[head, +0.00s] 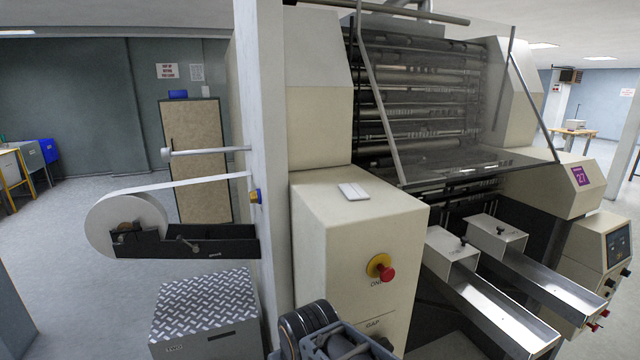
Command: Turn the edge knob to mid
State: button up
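No knob with a readable "edge" label shows. A large red knob or button on a yellow round base (381,267) is on the front of the cream cabinet, above lettering that is partly covered. A "GAP" label (372,323) is lower on the same face; what lies beneath it is hidden by my arm or cut off by the frame. A small blue and yellow knob (256,196) sticks out from the pale upright column. Small dark and red knobs (600,320) are on the far right panel, too small to read. My arm shows at the bottom centre; its gripper fingers are not visible.
The cream cabinet (340,225) stands close ahead. A film roll (120,222) on a black bracket juts left from the column. A tread-plate box (205,305) is on the floor below it. Two metal chutes (500,300) project at right. Floor at left is open.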

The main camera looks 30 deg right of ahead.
aim_at(253, 197)
jog(key=z, duration=0.15)
jog(key=i, duration=0.4)
jog(key=z, duration=0.1)
jog(key=k, duration=0.5)
jog(key=u, duration=0.4)
jog(key=i, duration=0.5)
jog(key=z, duration=0.5)
jog(key=k, duration=0.6)
jog(key=u, duration=0.85)
jog(key=i, duration=1.45)
jog(key=z, duration=0.55)
